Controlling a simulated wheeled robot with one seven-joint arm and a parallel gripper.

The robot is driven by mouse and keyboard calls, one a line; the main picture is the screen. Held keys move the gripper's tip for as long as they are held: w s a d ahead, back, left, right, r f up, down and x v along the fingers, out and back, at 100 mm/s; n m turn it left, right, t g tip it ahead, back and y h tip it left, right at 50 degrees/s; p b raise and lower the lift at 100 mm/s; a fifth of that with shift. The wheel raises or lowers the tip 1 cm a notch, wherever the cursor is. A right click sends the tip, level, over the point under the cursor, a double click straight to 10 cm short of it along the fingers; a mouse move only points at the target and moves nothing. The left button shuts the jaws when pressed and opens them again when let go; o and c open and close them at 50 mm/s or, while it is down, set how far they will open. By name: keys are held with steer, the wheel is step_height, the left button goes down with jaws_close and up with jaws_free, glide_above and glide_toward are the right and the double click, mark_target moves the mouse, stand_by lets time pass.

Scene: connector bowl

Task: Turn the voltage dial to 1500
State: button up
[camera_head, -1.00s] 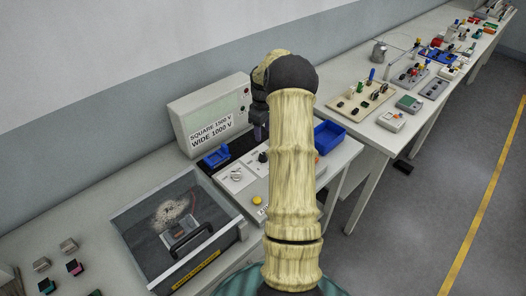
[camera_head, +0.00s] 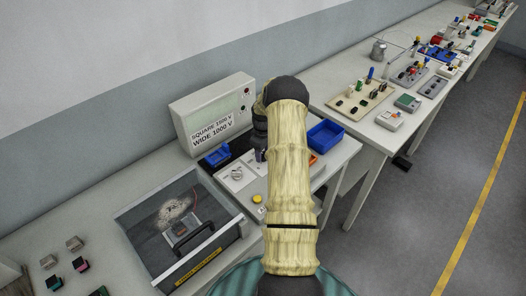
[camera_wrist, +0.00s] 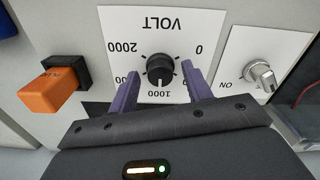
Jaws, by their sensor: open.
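The black voltage dial (camera_wrist: 160,68) sits on a white VOLT plate (camera_wrist: 176,22), which appears upside down in the wrist view. Its white pointer mark appears to face the 1000 label. The 2000 and 0 labels also show; the labels between are partly covered by my fingers. My gripper (camera_wrist: 159,76) is open, with one purple finger on each side of the dial; I cannot tell whether they touch it. In the head view my gripper (camera_head: 260,154) is over the panel, and the dial is hidden there. A sign (camera_head: 211,128) reads SQUARE 1500 V, WIDE 1000 V.
An orange block-shaped part (camera_wrist: 48,92) is left of the dial, and a silver switch knob (camera_wrist: 262,76) is right of it. A blue bin (camera_head: 325,134), a small blue holder (camera_head: 216,157), a yellow button (camera_head: 257,198) and a clear-lidded box (camera_head: 150,215) are nearby.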

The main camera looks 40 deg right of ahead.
steer(key=c, duration=1)
steer(key=shift+o, duration=0.2)
steer(key=shift+m+b, duration=0.35)
steer(key=shift+m, duration=0.15)
steer(key=shift+f+m+b, duration=0.1)
steer(key=shift+m+b, duration=0.45)
steer(key=shift+m, duration=0.35)
steer(key=m+b, duration=0.1)
steer(key=m, duration=0.2)
steer(key=shift+b, duration=0.4)
steer(key=m+b, duration=0.1)
steer(key=m, duration=0.5)
steer(key=shift+b, duration=0.3)
steer(key=o, duration=1)
steer(key=shift+c, duration=0.2)
